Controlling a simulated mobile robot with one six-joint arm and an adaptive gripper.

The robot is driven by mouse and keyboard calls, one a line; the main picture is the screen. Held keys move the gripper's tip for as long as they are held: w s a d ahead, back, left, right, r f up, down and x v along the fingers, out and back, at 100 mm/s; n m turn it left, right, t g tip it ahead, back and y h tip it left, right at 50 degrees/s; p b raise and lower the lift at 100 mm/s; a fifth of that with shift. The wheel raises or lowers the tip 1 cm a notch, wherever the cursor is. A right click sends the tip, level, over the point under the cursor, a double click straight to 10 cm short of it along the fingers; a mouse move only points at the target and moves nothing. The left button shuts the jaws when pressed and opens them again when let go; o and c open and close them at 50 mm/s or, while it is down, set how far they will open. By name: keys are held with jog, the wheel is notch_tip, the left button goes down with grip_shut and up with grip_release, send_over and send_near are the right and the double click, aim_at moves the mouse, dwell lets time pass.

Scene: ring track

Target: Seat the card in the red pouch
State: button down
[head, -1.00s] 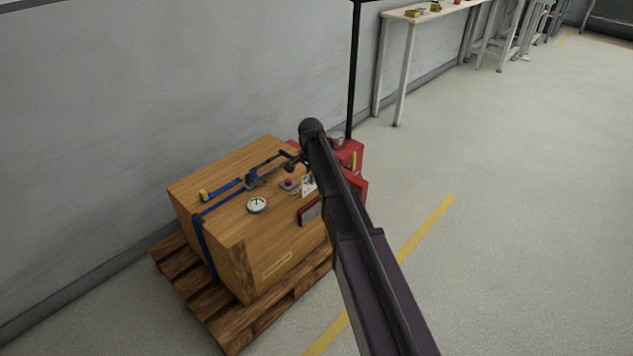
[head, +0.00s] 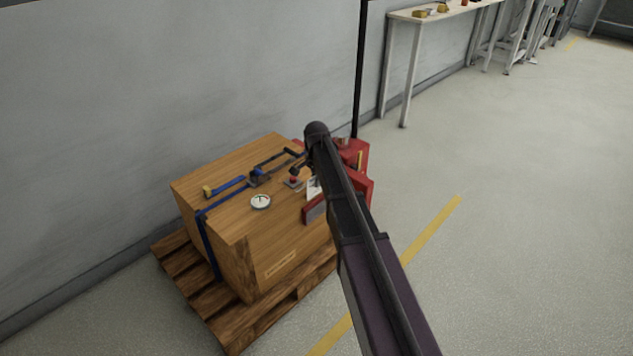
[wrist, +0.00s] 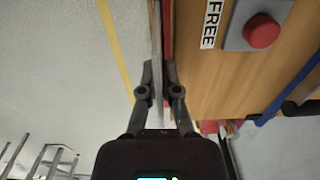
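The red pouch (head: 314,210) hangs on the side of the wooden crate, at its top edge, partly behind my arm. The white card (head: 313,188) shows just above the pouch, partly hidden by my arm. In the wrist view, the card (wrist: 157,45) is a thin pale strip seen edge-on between my fingers. My gripper (wrist: 161,82) is shut on it. The pouch's red edge (wrist: 167,40) runs close beside the card on the right. I cannot tell whether the card's lower end is inside the pouch mouth.
The crate (head: 240,225) stands on a pallet (head: 195,285) against the wall. On its top are a round gauge (head: 261,202), a red button (head: 293,181) and a blue strap (head: 228,207). A red object (head: 352,155) stands behind. The floor to the right is clear.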

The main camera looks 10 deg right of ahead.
aim_at(316, 192)
jog(key=shift+f+b, duration=1.35)
jog(key=shift+f, duration=0.25)
jog(key=shift+a+f+b, duration=0.1)
jog(key=shift+f+b, duration=0.4)
dwell(1.0)
jog(key=shift+w+r, duration=0.2)
jog(key=shift+w, duration=0.05)
dwell(1.6)
jog(key=shift+s+f, duration=0.1)
jog(key=shift+s, duration=0.1)
dwell(2.3)
jog(key=shift+f+b, duration=0.4)
jog(key=shift+f, duration=0.05)
